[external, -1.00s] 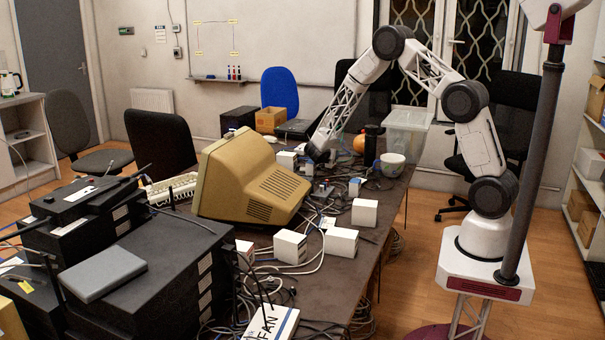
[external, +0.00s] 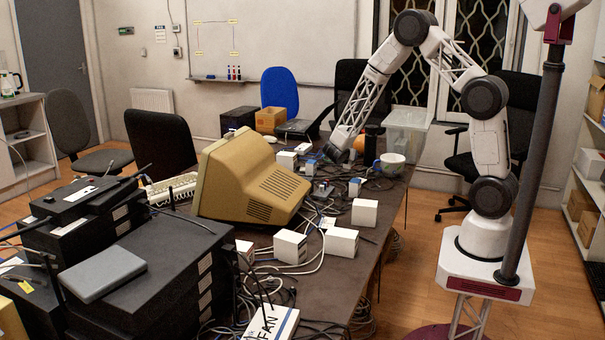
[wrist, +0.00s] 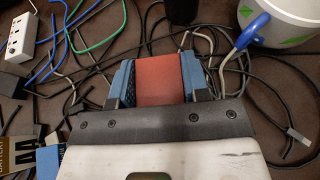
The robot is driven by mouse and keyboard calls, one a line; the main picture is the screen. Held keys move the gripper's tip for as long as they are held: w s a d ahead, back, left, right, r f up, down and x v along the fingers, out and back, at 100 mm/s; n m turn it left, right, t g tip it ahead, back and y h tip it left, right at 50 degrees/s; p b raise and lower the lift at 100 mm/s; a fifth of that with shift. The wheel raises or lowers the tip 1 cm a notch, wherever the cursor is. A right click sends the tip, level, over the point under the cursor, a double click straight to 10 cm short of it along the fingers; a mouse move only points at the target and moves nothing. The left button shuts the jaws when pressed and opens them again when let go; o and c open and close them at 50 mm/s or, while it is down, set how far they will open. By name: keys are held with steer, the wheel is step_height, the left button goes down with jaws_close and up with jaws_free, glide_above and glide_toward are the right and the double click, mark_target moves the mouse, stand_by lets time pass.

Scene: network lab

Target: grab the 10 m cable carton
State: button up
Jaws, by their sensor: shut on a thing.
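My gripper (external: 337,156) is low over the far part of the table. In the wrist view its two blue fingers (wrist: 160,82) are shut on a red-faced box (wrist: 161,80), which sits between them. I see no writing on that face, so I cannot tell whether it is the 10 m cable carton. Several small white cartons stand on the table, such as one at the right edge (external: 364,212), one nearer (external: 341,242) and one beside the monitor (external: 290,246). Their labels are too small to read.
A white mug with a blue handle (wrist: 286,24) is right of my gripper; it also shows in the external view (external: 392,163). Loose cables cover the table around it. A beige monitor (external: 250,180) stands to the left. A clear bin (external: 408,130) is behind.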

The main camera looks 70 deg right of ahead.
steer(key=shift+s+a+r, duration=0.1)
steer(key=shift+s+a, duration=0.3)
steer(key=shift+s, duration=0.3)
steer(key=shift+s+a+r, duration=0.1)
steer(key=shift+s+a, duration=0.25)
steer(key=shift+s, duration=0.35)
steer(key=shift+w, duration=0.1)
